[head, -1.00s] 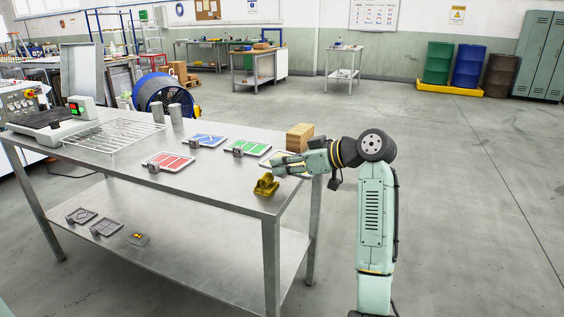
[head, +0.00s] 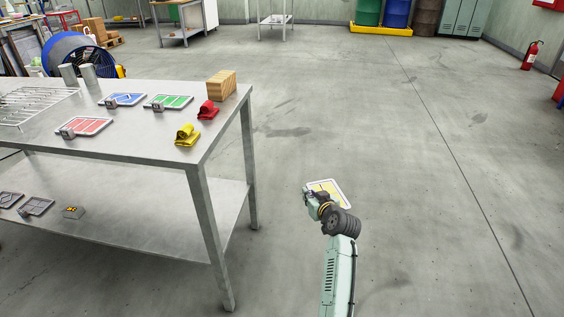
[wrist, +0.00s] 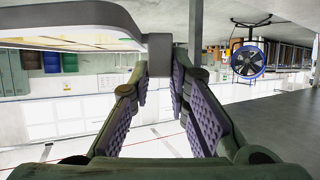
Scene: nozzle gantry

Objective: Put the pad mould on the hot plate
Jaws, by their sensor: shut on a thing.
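My gripper (head: 310,196) is shut on the grey handle block of a flat, light-rimmed mould with a yellow face (head: 330,188). It holds this mould out over the floor, to the right of the table and clear of it. In the wrist view the pale underside or edge of the mould (wrist: 70,30) fills the upper left, and the purple finger pads (wrist: 160,75) close on the grey block. I cannot tell from its look whether this is the pad mould. Red (head: 85,126), blue (head: 123,100) and green (head: 168,102) moulds lie on the table. The hot plate is not in view now.
The steel table (head: 150,150) stands at left, with a wire rack (head: 28,105), two metal cylinders (head: 88,76), a wooden block (head: 221,85), and yellow (head: 187,135) and red (head: 208,110) objects. Grey moulds (head: 36,206) lie on its lower shelf. Open floor surrounds my arm.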

